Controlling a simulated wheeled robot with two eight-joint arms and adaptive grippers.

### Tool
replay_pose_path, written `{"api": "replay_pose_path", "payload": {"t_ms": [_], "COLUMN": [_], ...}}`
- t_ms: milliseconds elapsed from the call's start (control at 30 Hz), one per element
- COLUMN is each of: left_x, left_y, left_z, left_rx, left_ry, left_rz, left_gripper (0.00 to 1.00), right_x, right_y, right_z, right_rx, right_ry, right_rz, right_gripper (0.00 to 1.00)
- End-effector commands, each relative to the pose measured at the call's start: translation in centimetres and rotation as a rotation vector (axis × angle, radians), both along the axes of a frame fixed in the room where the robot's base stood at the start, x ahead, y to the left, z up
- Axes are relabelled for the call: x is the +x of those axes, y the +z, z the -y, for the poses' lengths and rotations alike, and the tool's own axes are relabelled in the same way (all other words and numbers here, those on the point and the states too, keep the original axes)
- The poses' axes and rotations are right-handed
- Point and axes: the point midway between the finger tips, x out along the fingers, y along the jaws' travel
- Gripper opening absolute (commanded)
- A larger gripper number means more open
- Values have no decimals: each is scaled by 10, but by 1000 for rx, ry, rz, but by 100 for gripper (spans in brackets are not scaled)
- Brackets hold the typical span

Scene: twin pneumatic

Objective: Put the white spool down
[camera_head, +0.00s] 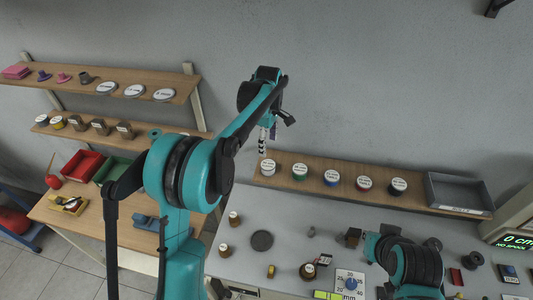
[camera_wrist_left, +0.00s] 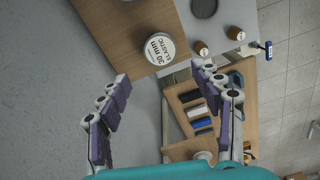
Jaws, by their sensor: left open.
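The white spool (camera_head: 268,167) stands at the left end of the long wooden shelf (camera_head: 330,192) above the grey worktop. In the left wrist view the white spool (camera_wrist_left: 159,48), labelled 30 mm ELASTIC, is at the end of the board, close to its edge. My left gripper (camera_head: 262,142) is above and just beside the spool in the head view. In the wrist view its purple-padded fingers (camera_wrist_left: 160,74) are spread wide, with nothing between them and the spool beyond their tips. Part of my right arm shows at the bottom right, but its gripper cannot be made out.
Green (camera_head: 300,172), blue (camera_head: 331,178), red (camera_head: 363,184) and black (camera_head: 398,187) spools stand in a row to the right. A grey bin (camera_head: 460,193) is at the shelf's right end. Small bobbins and a dark disc (camera_head: 262,240) are on the worktop below.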

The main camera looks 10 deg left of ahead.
Motion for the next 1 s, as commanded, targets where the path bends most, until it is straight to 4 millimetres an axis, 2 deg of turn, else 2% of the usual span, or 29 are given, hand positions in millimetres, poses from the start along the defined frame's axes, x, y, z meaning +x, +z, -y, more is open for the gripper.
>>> {"api": "replay_pose_path", "payload": {"t_ms": [133,233,400,533,667,800,900,1000], "left_x": [-12,-35,-96,-147,-199,-247,-271,-286], "left_y": [18,38,71,82,79,63,48,37], "left_z": [-2,-7,-16,-22,-28,-32,-34,-35], "left_rx": [-1,2,37,91,168,270,337,388], "left_ry": [-54,-164,-438,-651,-862,-1071,-1187,-1266], "left_rz": [24,75,199,292,376,449,485,506], "left_gripper": [65,65,65,65,65,65,65,65], "right_x": [0,0,0,0,0,0,0,0], "right_y": [0,0,0,0,0,0,0,0], "right_z": [0,0,0,0,0,0,0,0], "right_rx": [0,0,0,0,0,0,0,0], "right_ry": [0,0,0,0,0,0,0,0], "right_rz": [0,0,0,0,0,0,0,0], "right_gripper": [0,0,0,0,0,0,0,0]}}
